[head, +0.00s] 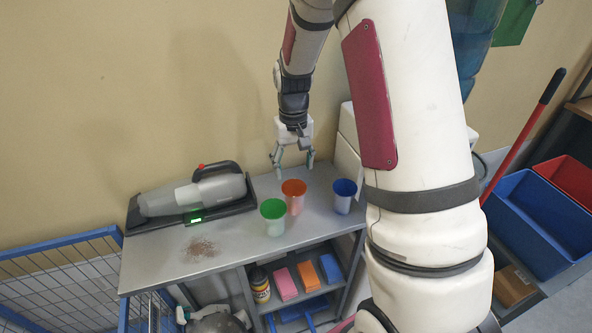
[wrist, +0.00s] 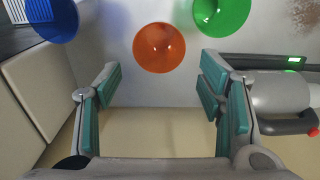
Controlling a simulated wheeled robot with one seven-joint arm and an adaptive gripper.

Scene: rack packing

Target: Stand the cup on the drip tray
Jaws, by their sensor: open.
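Three cups stand upright on the grey bench: a green cup (head: 273,217), an orange cup (head: 294,197) and a blue cup (head: 343,196). My gripper (head: 293,163) is open and empty, pointing down above the bench just behind the orange cup. In the wrist view the orange cup (wrist: 159,47) lies ahead of the gap between my teal fingers (wrist: 160,85), apart from both. The green cup (wrist: 221,14) and blue cup (wrist: 55,16) flank it. A dark slatted surface (wrist: 12,40) at upper left may be the drip tray; I cannot be sure. In the head view my arm hides that area.
A hand vacuum (head: 195,195) sits on a dark dock at the bench's left, with brown crumbs (head: 202,247) before it. A pale dispenser body (head: 348,135) with a blue bottle stands right, partly behind my arm. A shelf below holds boxes. The bench's front middle is clear.

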